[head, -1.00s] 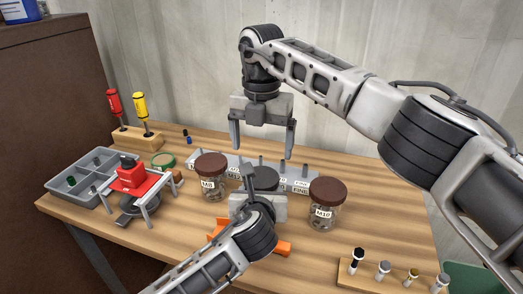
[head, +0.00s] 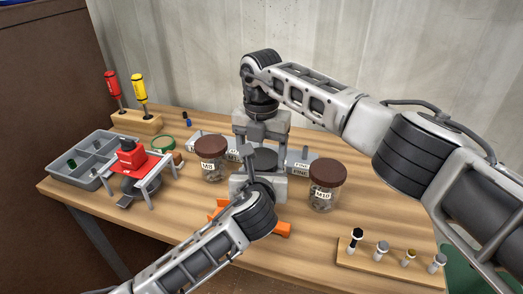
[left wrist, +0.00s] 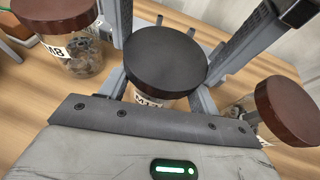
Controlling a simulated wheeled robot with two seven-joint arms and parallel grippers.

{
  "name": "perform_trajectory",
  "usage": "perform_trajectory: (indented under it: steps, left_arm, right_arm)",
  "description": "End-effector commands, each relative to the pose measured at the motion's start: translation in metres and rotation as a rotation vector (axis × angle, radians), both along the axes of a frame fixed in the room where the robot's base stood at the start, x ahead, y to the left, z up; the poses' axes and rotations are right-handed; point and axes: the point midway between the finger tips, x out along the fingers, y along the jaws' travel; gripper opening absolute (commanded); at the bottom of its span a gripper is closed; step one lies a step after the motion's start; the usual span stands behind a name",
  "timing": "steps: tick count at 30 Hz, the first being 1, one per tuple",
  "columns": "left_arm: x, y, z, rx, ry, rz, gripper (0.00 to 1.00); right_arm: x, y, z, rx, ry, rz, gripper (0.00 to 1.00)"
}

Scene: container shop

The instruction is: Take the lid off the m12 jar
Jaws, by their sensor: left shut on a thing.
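The m12 jar stands upright at mid-table with a black lid (head: 264,159) on it. The lid also shows in the left wrist view (left wrist: 165,58), above the partly hidden label (left wrist: 150,100). My left gripper (head: 257,186) is shut on the jar's body below the lid, its fingers on both sides in the left wrist view (left wrist: 160,88). My right gripper (head: 262,150) points down from above, open, with its fingers on either side of the lid and apparently apart from it.
A brown-lidded M8 jar (head: 212,169) stands to the left and an M10 jar (head: 322,198) to the right, both close. Grey labelled bins (head: 300,163) are behind. A red-topped stand (head: 130,160), a grey tray (head: 70,180) and a bolt rack (head: 385,258) are farther off.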

Motion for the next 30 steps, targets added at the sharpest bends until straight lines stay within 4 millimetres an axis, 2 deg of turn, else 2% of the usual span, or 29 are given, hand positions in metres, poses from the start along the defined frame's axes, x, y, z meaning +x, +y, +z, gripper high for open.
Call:
perform_trajectory:
  steps: [1, 2, 3, 8, 16, 24, 25, 26, 27, 30]
  left_arm:
    - [0.0002, 0.0006, -0.0002, 0.001, 0.0, 0.002, 0.0]
    - [0.0002, 0.0006, -0.0002, 0.001, 0.0, 0.002, 0.0]
    - [0.0002, 0.0006, -0.0001, 0.001, 0.0, 0.002, 0.0]
    - [0.0002, 0.0006, -0.0002, 0.001, 0.0, 0.002, 0.0]
    - [0.0003, 0.0006, -0.0002, 0.001, 0.0, 0.002, 0.0]
    - [0.0003, 0.0007, -0.0002, 0.001, 0.001, 0.002, 0.0]
    - [0.0002, 0.0007, -0.0003, 0.001, 0.001, 0.002, 0.0]
    - [0.0003, 0.0007, -0.0002, 0.001, 0.001, 0.002, 0.0]
    - [0.0002, 0.0007, -0.0003, 0.001, 0.001, 0.002, 0.0]
    - [0.0002, 0.0007, -0.0003, 0.001, 0.001, 0.002, 0.0]
  right_arm:
    - [0.0, -0.0001, 0.0002, -0.001, 0.0, 0.0, 0.56]
    - [0.0, -0.0001, 0.0002, -0.001, 0.0, 0.0, 0.47]
    - [0.0, -0.0001, 0.0003, -0.001, 0.0, 0.0, 0.45]
    - [0.0001, -0.0001, 0.0005, -0.001, 0.0, 0.009, 0.44]
    - [0.0002, -0.0002, 0.0011, -0.001, -0.001, 0.283, 0.44]
    - [0.0, -0.0001, 0.0011, 0.0, 0.0, 0.295, 0.44]
    - [0.0, -0.0001, 0.0011, 0.0, 0.0, 0.295, 0.79]
    - [0.0, -0.0001, 0.001, 0.0, 0.0, 0.294, 0.88]
    - [0.0, -0.0001, 0.001, 0.0, 0.0, 0.294, 0.93]
    - [0.0001, -0.0001, 0.0009, 0.0, 0.0, 0.294, 0.93]
